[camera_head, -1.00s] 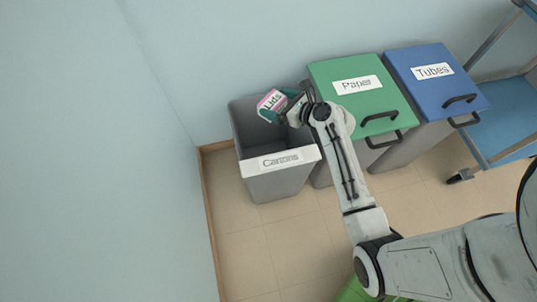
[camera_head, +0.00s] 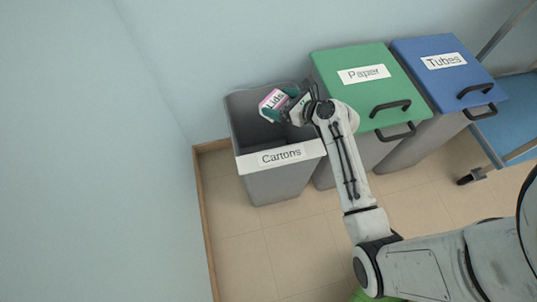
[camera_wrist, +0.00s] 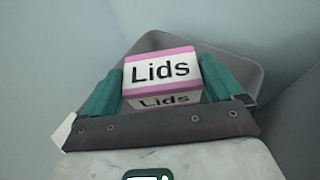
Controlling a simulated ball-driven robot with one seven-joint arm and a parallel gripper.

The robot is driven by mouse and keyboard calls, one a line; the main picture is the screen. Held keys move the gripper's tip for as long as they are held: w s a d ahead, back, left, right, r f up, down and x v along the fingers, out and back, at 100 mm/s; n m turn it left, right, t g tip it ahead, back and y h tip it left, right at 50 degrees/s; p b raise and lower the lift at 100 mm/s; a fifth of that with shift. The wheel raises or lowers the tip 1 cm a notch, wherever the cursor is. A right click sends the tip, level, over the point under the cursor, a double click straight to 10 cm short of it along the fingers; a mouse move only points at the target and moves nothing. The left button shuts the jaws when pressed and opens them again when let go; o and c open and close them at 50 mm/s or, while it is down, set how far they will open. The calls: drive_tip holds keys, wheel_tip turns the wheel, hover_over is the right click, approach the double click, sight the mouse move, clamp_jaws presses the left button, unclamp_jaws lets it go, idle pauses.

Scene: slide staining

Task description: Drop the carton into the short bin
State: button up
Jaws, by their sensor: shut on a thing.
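The carton (camera_head: 273,103) is a small white box with pink edges, marked "Lids". My gripper (camera_head: 284,105) is shut on it and holds it over the open mouth of the short grey bin (camera_head: 283,180), whose front label reads "Cartons". In the wrist view the carton (camera_wrist: 160,72) sits between the two teal fingers of my gripper (camera_wrist: 162,85), tilted slightly. The bin's grey rim (camera_wrist: 240,65) shows behind it there. The bin's floor is mostly hidden by the carton and gripper.
A bin with a green lid marked "Paper" (camera_head: 353,92) stands right of the short bin, then one with a blue lid marked "Tubes" (camera_head: 437,83). A trolley with a blue shelf (camera_head: 512,130) is at the far right. The wall (camera_head: 100,150) is close on the left.

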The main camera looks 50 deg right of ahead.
drive_tip(key=shift+f, duration=0.25)
drive_tip(key=o, duration=0.7)
drive_tip(key=shift+c, duration=0.2)
drive_tip(key=p+v, duration=0.3)
drive_tip(key=v, duration=0.7)
drive_tip(key=shift+s, duration=0.4)
drive_tip(key=shift+r, duration=0.1)
